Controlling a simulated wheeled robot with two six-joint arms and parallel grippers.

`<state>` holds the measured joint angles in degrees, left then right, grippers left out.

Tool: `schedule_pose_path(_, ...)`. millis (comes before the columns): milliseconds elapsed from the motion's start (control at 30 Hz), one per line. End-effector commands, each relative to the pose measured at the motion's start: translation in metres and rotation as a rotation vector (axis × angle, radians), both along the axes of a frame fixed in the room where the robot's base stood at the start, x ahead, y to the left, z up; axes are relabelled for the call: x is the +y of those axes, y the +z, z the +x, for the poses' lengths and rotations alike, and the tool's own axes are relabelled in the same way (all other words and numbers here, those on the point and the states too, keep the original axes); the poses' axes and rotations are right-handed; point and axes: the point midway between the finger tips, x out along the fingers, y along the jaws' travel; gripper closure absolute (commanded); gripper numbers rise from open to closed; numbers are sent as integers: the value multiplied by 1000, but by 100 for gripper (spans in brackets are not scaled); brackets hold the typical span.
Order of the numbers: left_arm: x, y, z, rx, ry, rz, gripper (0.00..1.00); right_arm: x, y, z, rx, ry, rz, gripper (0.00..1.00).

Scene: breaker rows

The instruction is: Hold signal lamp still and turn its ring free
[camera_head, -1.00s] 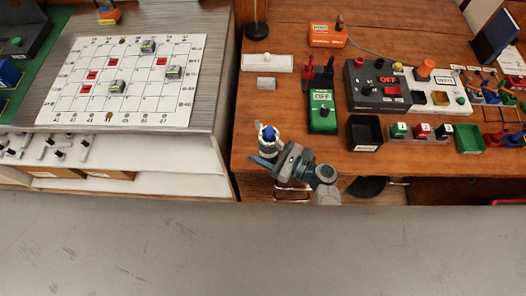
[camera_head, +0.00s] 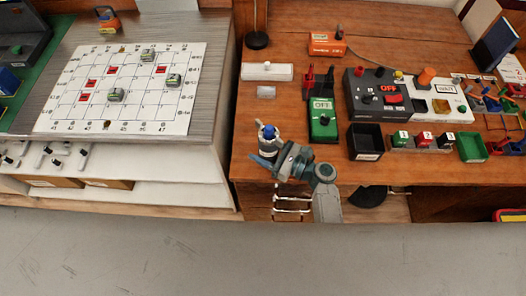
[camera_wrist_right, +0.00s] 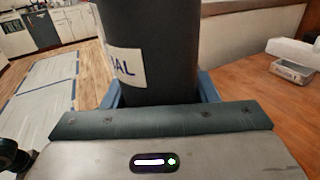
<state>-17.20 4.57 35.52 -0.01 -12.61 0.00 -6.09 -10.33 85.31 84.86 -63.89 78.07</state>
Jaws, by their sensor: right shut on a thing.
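The signal lamp (camera_head: 268,131) has a blue dome on top and a pale collar, and is over the front left part of the wooden desk. My right gripper (camera_head: 267,158) is shut around its body, below the dome. In the right wrist view the dark round lamp body (camera_wrist_right: 150,45) stands upright between my blue fingers (camera_wrist_right: 162,92), with a white label ending in "AL". The ring's state is too small to tell, and the lamp's bottom is hidden, so I cannot tell whether it touches the desk. My left gripper is not in view.
A green meter (camera_head: 323,122), a black open bin (camera_head: 366,142), a dark control panel (camera_head: 376,95) and a white block (camera_head: 267,71) sit on the desk (camera_head: 290,25). A gridded white board (camera_head: 60,117) lies on the left bench. The desk around the lamp is fairly clear.

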Motion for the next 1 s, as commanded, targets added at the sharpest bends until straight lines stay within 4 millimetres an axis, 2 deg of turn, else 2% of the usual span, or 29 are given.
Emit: schedule_pose_path(1000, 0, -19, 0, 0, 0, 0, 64, 1, -10, 38, -3, 0, 2, 88)
